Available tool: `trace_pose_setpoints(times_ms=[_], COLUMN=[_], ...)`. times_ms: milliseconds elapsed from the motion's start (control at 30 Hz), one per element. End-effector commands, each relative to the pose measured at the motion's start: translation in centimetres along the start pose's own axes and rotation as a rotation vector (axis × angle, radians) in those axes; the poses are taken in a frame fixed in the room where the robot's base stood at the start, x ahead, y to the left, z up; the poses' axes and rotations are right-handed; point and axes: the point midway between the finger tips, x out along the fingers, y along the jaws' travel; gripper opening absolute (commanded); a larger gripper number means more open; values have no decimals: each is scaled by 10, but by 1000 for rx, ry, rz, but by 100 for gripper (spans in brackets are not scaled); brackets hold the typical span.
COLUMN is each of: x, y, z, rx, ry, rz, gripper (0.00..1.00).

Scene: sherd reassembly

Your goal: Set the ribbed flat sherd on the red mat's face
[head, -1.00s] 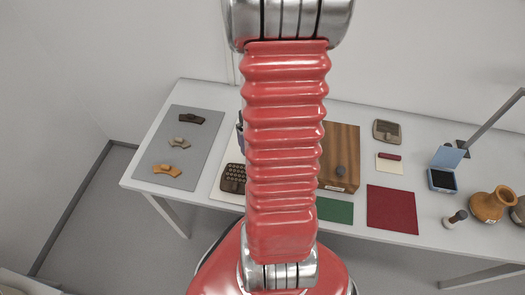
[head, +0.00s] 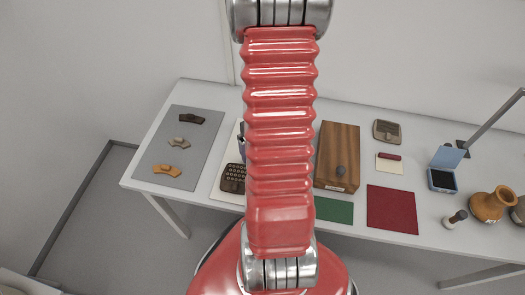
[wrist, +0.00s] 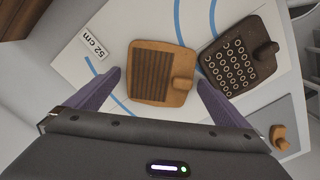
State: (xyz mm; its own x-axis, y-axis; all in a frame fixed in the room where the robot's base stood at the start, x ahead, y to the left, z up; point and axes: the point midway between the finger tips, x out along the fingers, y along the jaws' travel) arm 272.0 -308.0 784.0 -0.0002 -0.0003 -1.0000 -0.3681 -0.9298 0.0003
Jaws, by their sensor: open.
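The ribbed flat sherd (wrist: 158,75), orange-brown with dark parallel ribs and a knob on its right side, lies on a white sheet with blue curves in the wrist view. My gripper (wrist: 159,80) is open, its purple fingers on either side of the sherd as seen there. I cannot tell how high the fingertips are above the sheet. In the head view my red arm hides the sherd and most of the gripper. The red mat (head: 392,210) lies bare at the table's front, right of the green mat (head: 333,210).
A dark sherd with ring marks (wrist: 238,62) lies close beside my right finger. A grey mat (head: 203,135) with three sherds is at left. A blue-lidded box (head: 442,181), stamp (head: 455,217) and orange pot (head: 488,206) stand right.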

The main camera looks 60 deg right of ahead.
Motion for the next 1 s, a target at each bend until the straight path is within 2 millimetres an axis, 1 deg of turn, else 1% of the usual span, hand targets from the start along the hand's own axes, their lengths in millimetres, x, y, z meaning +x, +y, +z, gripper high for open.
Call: trace_pose_setpoints(times_ms=[267, 900, 933, 1000], x=[0, 0, 0, 0], y=[0, 0, 0, 0], z=[0, 0, 0, 0], rx=[0, 0, 0, 0], ry=[0, 0, 0, 0], rz=[0, 0, 0, 0], gripper=[100, 55, 53, 52])
